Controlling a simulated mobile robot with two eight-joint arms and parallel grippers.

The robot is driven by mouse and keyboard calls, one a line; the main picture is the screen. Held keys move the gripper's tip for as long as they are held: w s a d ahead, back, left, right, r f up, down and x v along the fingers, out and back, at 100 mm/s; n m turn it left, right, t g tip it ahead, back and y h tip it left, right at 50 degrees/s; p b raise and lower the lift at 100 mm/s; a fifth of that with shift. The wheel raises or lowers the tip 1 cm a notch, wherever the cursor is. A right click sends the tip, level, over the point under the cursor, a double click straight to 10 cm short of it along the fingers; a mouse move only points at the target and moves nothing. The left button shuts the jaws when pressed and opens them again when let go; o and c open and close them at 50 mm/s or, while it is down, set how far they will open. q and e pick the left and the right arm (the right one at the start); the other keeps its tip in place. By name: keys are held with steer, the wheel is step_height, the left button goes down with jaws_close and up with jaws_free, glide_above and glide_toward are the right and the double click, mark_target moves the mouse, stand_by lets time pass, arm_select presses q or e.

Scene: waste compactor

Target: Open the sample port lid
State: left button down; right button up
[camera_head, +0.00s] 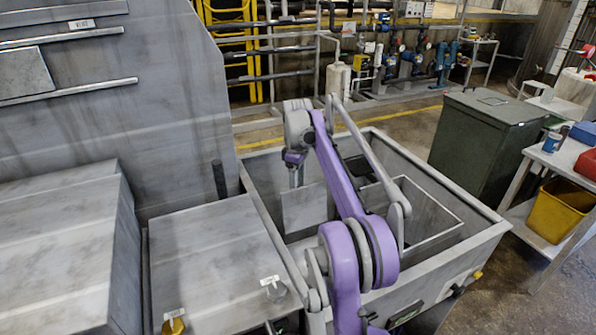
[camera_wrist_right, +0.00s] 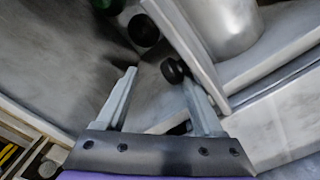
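My right arm reaches in from the bottom and bends over the open grey bin. Its gripper (camera_head: 296,178) points down beside the large grey machine and is small in the head view. In the right wrist view the two fingers of the right gripper (camera_wrist_right: 160,82) are spread apart with nothing between them. A black round knob (camera_wrist_right: 174,70) is close to the right fingertip; I cannot tell whether they touch. A second black knob (camera_wrist_right: 143,30) lies farther up. I cannot clearly make out which part is the sample port lid. My left gripper is not in view.
The grey machine body (camera_head: 130,120) fills the left. A low grey box (camera_head: 215,265) with small tags stands in front. The open bin (camera_head: 480,225) has raised walls around my arm. A dark green container (camera_head: 485,135) and a side table with a yellow bin (camera_head: 560,210) are right.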

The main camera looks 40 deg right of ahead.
step_height(320, 180, up, 9)
steer(key=shift+s+r, duration=0.15)
stand_by(0.9)
